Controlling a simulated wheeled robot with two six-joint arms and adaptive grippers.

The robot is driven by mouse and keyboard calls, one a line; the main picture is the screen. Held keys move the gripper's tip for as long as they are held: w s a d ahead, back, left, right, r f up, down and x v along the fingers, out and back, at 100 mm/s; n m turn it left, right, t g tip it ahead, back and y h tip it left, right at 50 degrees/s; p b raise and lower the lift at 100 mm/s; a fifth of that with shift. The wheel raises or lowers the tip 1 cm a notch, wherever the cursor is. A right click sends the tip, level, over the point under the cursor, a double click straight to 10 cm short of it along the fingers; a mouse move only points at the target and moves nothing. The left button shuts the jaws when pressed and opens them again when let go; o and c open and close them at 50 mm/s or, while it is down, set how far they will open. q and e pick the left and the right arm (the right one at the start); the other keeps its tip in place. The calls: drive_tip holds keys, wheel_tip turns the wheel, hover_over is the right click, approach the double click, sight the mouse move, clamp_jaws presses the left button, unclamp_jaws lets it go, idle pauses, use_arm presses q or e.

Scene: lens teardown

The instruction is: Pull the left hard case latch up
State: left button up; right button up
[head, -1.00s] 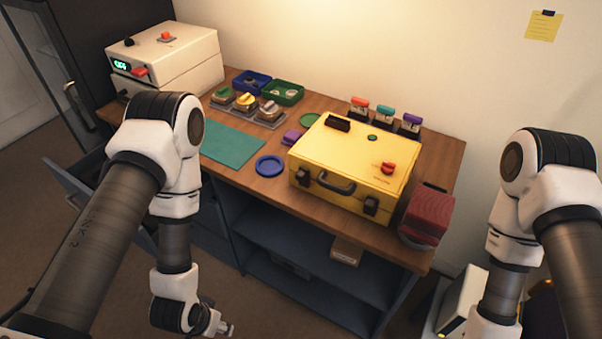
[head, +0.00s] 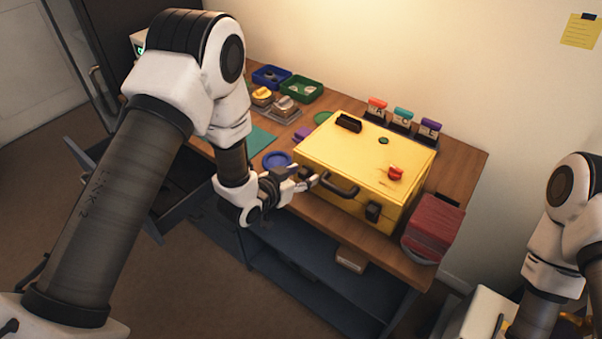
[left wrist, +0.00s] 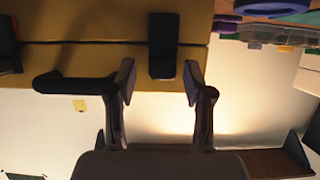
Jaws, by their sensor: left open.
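The yellow hard case (head: 365,160) lies closed on the table, its front edge facing me. In the left wrist view its yellow front (left wrist: 85,55) fills the upper left. The left latch (left wrist: 163,45) is a dark upright block in that view, lined up between the finger tips. In the head view my left gripper (head: 307,180) covers it. My left gripper (left wrist: 160,80) is open and empty, just in front of the latch; contact is not clear. The carry handle (head: 338,186) is beside the fingers. The right latch (head: 373,212) is dark. My right gripper is out of view.
A blue ring (head: 276,159) and a purple part (head: 303,134) lie left of the case. A red stack (head: 432,225) stands at its right. Several labelled holders (head: 402,121) stand behind. A drawer (head: 85,160) hangs open at left.

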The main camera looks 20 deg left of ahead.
use_arm(q)
drive_tip(key=shift+s+a, duration=0.2)
drive_tip(key=shift+a, duration=0.1)
drive_tip(key=shift+w+d, duration=0.1)
drive_tip(key=shift+d, duration=0.05)
clamp_jaws()
drive_tip(key=shift+r+p, duration=0.45)
drive_tip(key=shift+r, duration=0.75)
drive_tip(key=shift+w+f, duration=0.1)
unclamp_jaws()
drive_tip(key=v, duration=1.2)
